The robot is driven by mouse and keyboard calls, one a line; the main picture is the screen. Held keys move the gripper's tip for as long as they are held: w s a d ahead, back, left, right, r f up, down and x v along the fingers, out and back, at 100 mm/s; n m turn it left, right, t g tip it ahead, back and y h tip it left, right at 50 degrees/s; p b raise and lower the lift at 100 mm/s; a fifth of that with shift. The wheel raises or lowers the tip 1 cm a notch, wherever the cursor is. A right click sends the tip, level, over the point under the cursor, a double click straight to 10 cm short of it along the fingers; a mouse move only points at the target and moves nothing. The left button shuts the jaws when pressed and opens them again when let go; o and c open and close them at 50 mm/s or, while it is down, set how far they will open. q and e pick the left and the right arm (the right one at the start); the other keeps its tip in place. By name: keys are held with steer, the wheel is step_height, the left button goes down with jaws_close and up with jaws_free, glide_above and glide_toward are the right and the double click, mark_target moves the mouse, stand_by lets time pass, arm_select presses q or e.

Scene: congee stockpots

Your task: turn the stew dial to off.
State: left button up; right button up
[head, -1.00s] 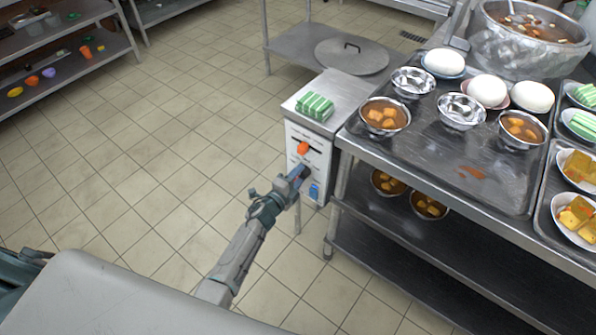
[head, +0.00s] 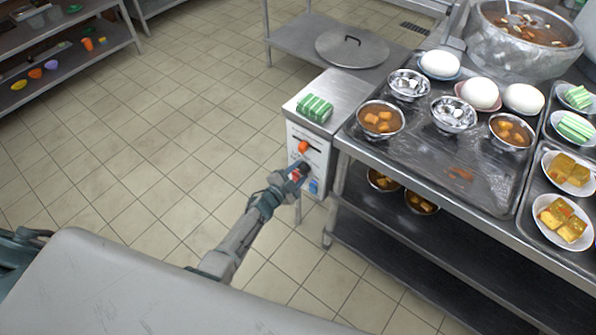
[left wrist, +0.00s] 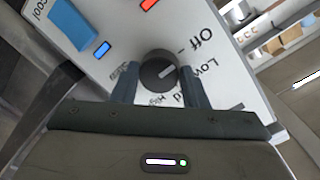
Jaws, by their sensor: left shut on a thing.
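The stew dial (left wrist: 158,70) is a round dark knob on a white panel, with Off, Low and High printed around it. Its white mark points roughly towards Low, away from Off. My left gripper (left wrist: 157,80) has one finger on each side of the dial and is shut on it. In the head view, my left gripper (head: 299,171) is at the front panel of the white cabinet (head: 292,140) and partly covers the dial. My right gripper is not in view.
An orange knob (head: 303,147) sits higher on the same panel, and a blue switch (head: 314,186) lower right. A green-striped item (head: 314,107) lies on the cabinet top. A steel table (head: 352,148) with bowls stands close on the right. The floor to the left is clear.

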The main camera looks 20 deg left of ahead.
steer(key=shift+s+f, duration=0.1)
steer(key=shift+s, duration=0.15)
arm_select(q)
steer(key=o, duration=1)
steer(key=shift+s+a, duration=0.25)
steer(key=shift+s, duration=0.3)
steer(key=shift+p+v, duration=0.6)
steer(key=shift+v, duration=4.2)
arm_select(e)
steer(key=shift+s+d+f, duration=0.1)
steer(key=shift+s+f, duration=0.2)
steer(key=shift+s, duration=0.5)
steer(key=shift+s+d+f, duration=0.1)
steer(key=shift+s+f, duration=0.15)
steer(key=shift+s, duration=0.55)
